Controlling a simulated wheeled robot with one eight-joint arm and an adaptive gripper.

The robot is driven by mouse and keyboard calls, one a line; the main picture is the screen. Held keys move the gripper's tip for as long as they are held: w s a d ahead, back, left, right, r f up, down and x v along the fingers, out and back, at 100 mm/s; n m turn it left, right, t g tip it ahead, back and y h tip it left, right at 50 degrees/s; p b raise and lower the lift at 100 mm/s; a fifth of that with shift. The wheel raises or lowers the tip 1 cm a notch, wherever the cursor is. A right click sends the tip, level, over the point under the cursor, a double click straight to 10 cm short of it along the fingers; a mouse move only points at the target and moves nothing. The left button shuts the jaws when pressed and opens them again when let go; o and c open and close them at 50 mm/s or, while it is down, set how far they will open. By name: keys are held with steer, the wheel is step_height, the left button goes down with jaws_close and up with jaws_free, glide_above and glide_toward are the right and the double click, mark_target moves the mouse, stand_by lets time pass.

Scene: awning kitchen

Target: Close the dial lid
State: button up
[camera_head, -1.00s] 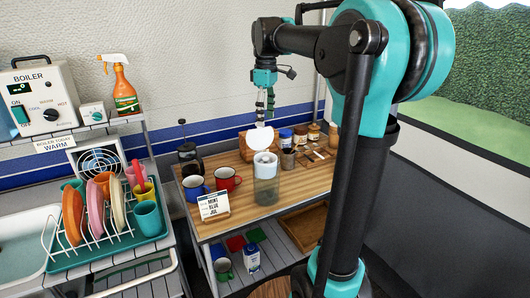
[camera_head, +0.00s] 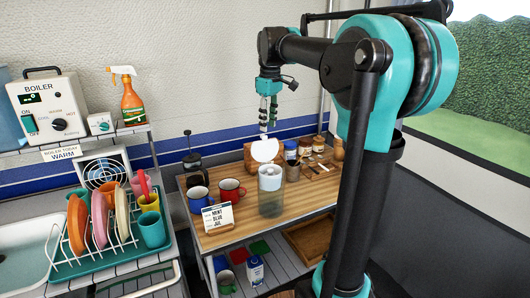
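A tall canister (camera_head: 270,200) with a grey-green, see-through body and a white top (camera_head: 270,172) stands on the wooden counter. A round white disc, which looks like its lid (camera_head: 265,150), is raised at the back of the top, its face toward me. My gripper (camera_head: 264,132) points down just above the upper edge of this lid. Its fingertips look close to that edge. I cannot tell whether they touch it or how far apart they are. Any hinge between lid and canister is too small to make out.
Blue (camera_head: 199,199) and red (camera_head: 231,190) mugs, a small sign (camera_head: 218,216) and a French press (camera_head: 194,170) stand left of the canister. Jars (camera_head: 304,147) and a basket (camera_head: 248,158) stand behind. A dish rack (camera_head: 112,262) is at left. The counter's right front is clear.

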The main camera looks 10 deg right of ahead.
steer(key=w+r+m+t, duration=0.1)
steer(key=w+m, duration=0.1)
steer(key=w+a+r+m+t, duration=0.1)
steer(key=w+m, duration=0.1)
steer(key=w+r+m, duration=0.2)
steer(key=shift+w+a+m+t, duration=0.2)
steer(key=shift+w+m+t, duration=0.05)
steer(key=shift+m+t, duration=0.15)
jaws_close()
glide_above(264, 148)
steer(key=w, duration=0.4)
step_height(264, 148, down, 9)
steer(key=shift+y, duration=0.3)
steer(key=shift+s+a+f, duration=0.1)
steer(key=shift+s+a, duration=0.05)
